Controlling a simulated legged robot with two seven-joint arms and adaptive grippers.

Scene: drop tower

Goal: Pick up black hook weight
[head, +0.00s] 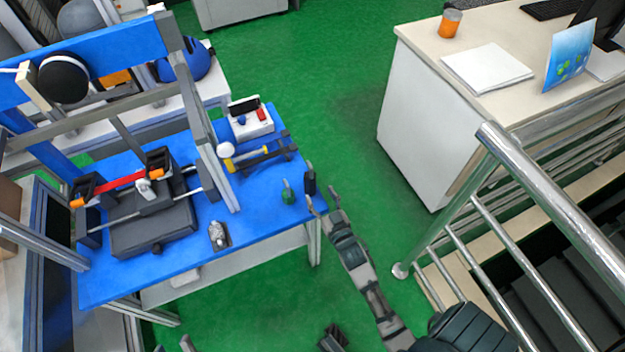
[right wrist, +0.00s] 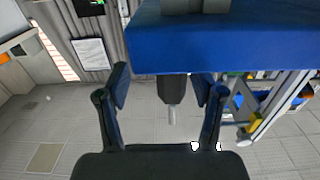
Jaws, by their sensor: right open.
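The black hook weight (head: 310,180) stands at the right edge of the blue table in the head view. The upside-down right wrist view shows its dark body (right wrist: 172,88) with a pale metal hook stem. My right gripper (head: 323,199) is open beside the table corner. In the right wrist view my right gripper (right wrist: 160,95) has its fingers apart, with the weight between them in the picture and gaps on both sides. My left gripper (head: 173,346) shows only spread fingertips at the bottom edge of the head view.
A green hook weight (head: 288,192) stands close left of the black one. The blue table (head: 255,222) also carries a black device (head: 155,228), a small metal weight (head: 218,235) and a grey frame (head: 205,140). A metal railing (head: 550,195) and a white desk (head: 425,130) are right.

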